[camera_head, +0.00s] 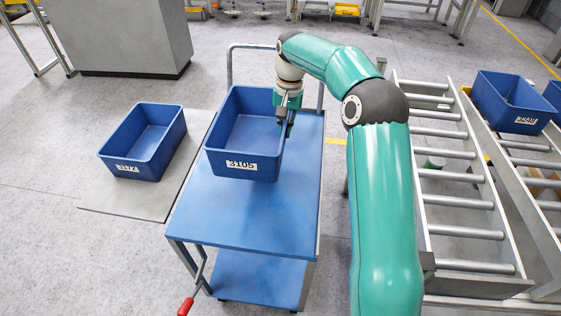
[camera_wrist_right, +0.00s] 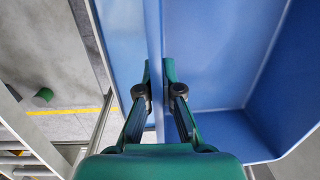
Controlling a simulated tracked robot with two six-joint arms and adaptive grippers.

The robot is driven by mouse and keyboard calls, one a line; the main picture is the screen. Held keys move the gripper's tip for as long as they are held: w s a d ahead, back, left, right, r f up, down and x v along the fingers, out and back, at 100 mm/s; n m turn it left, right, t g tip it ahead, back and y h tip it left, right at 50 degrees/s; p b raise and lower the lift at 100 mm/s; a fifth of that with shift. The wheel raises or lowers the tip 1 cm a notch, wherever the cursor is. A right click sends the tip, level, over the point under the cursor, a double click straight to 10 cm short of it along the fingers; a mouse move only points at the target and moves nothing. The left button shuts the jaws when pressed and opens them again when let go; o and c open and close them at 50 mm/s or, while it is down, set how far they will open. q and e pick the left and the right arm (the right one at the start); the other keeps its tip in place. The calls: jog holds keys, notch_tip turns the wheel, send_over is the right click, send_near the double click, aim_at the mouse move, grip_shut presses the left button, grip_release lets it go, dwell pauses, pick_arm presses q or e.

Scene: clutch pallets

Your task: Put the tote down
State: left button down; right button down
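A blue open tote (camera_head: 262,167) with a white number label is at the far end of the blue cart top (camera_head: 245,218). It looks upright and empty. Whether its base touches the cart top or hangs just above it I cannot tell. My right gripper (camera_head: 287,128) is at the tote's right wall, pointing down. In the right wrist view, the fingers (camera_wrist_right: 160,85) of this gripper lie on both sides of the tote wall (camera_wrist_right: 153,30) and are closed against it. The tote's inside shows to the right there. My left gripper is not in view.
Another blue tote (camera_head: 158,163) stands on a grey board (camera_head: 150,204) left of the cart. A roller conveyor (camera_head: 462,205) runs along the right, with blue totes (camera_head: 490,104) beyond it. The near half of the cart top is clear. The cart's handle rail (camera_head: 230,62) rises behind the tote.

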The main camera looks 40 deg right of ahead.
notch_tip(320, 180, down, 12)
jog(key=shift+r, duration=0.2)
dwell(0.4)
jog(key=c, duration=1.8)
grip_release()
jog(key=shift+f, duration=0.1)
jog(key=o, duration=0.5)
jog(key=r, duration=0.8)
jog(key=d+r, duration=0.1)
jog(key=r, duration=0.3)
jog(key=shift+r, duration=0.1)
